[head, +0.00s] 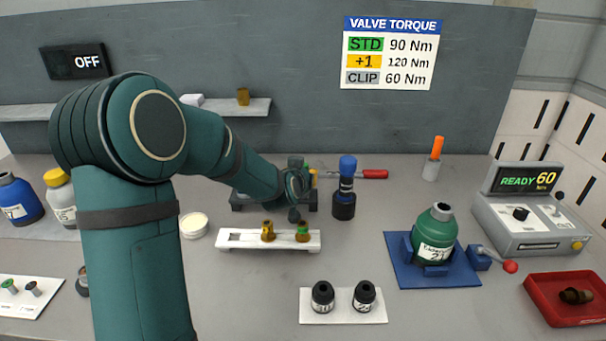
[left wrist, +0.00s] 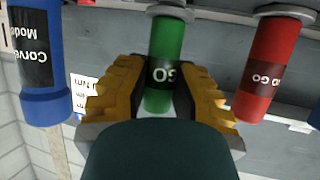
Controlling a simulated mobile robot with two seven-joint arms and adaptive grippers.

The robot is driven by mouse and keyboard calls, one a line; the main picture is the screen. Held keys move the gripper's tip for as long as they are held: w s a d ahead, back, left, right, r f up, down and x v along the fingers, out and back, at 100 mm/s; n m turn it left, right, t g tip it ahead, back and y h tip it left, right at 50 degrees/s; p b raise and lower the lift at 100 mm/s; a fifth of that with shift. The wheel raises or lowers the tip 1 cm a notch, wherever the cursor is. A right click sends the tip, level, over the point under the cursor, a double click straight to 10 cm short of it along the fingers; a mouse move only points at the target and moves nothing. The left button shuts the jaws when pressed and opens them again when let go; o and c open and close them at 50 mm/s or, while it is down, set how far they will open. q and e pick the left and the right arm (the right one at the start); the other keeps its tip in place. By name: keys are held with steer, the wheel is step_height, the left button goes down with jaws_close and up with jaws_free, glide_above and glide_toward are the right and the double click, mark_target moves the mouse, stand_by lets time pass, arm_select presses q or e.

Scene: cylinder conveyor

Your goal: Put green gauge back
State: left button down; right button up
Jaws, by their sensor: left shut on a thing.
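The green gauge (left wrist: 165,60), a cylinder marked GO with a grey collar, is between the yellow pads of my left gripper (left wrist: 160,92) in the left wrist view. The gripper is shut on it. A red gauge (left wrist: 268,65) marked NO GO stands beside it, apart from the fingers. In the head view my left gripper (head: 298,188) is at a dark rack (head: 240,202) at the back of the table. My arm hides most of that rack. I cannot tell whether the green gauge touches the rack. My right gripper is not in view.
A blue-topped tool (head: 345,190) stands close right of my left gripper, with a red-handled tool (head: 374,174) lying behind it. A white tray (head: 270,241) with small fittings is in front. A green bottle (head: 435,235) sits in a blue fixture (head: 405,275) at right.

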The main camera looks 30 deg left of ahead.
arm_select(q)
steer(key=shift+f, duration=0.5)
steer(key=c, duration=0.8)
jaws_free()
steer(key=shift+c, duration=0.2)
steer(key=shift+r+p, duration=2.1)
steer(key=shift+r, duration=0.9)
